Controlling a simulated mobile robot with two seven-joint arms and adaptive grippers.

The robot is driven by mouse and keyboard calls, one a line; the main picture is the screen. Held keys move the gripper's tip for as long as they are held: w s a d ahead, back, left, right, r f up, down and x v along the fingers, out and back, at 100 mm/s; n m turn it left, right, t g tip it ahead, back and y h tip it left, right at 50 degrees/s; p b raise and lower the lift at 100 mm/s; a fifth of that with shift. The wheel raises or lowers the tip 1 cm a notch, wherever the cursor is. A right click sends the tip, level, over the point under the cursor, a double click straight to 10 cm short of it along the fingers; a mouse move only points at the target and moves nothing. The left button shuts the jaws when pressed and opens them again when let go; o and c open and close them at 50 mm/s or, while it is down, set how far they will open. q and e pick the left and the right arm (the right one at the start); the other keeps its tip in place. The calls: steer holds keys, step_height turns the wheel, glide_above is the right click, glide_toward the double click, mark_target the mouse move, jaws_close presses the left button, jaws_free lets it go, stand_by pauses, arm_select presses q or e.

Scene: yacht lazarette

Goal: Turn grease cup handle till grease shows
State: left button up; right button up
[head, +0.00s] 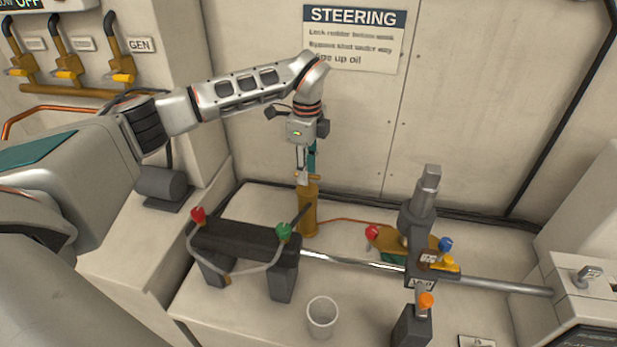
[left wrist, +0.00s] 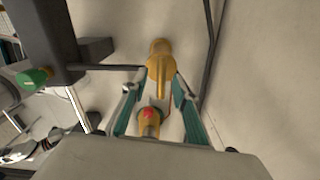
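The grease cup (head: 308,212) is an upright brass cylinder standing against the back wall, with a narrow brass top (head: 305,178) and a dark bar slanting beside it. In the left wrist view, a brass body (left wrist: 160,58) lies just beyond the fingertips, and a brass piece with a red spot (left wrist: 149,120) shows between the fingers. My left gripper (head: 304,172) points down right above the cup. Its teal fingers (left wrist: 160,82) stand apart on either side of the brass; I see no clear grip. No grease can be made out. My right gripper is out of view.
A dark block with red and green knobs (head: 240,240) stands left of the cup. A white cup (head: 321,318) sits in front. A steel rod (head: 350,261) and a grey post (head: 425,200) with colored knobs lie to the right. Bench space around the white cup is clear.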

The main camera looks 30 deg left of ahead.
arm_select(q)
steer(key=shift+w+f, duration=0.1)
steer(key=shift+f, duration=1.8)
jaws_close()
